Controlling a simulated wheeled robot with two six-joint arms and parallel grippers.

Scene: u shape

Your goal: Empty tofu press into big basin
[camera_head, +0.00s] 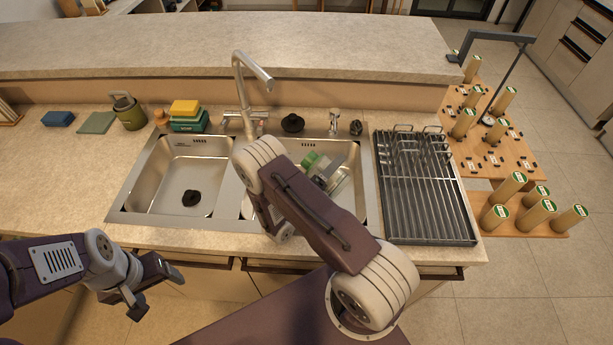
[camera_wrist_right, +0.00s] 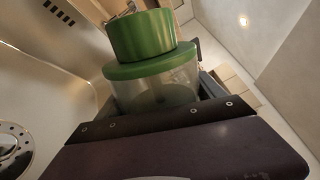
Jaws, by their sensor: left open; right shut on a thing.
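The tofu press, a clear container with a green lid and green top piece, fills the middle of the right wrist view (camera_wrist_right: 152,62). My right gripper (camera_wrist_right: 160,98) is shut around its clear body. In the head view, a bit of the press's green (camera_head: 311,160) shows over the right basin (camera_head: 366,200), partly hidden behind my right arm. Its contents are not clear. The left basin (camera_head: 170,178) has a dark round piece (camera_head: 191,198) on its floor. My left gripper (camera_head: 152,285) is open and empty in front of the counter at the lower left.
A faucet (camera_head: 240,85) rises behind the basins. A metal drying rack (camera_head: 425,215) stands right of the sink. The counter left of the sink is mostly clear.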

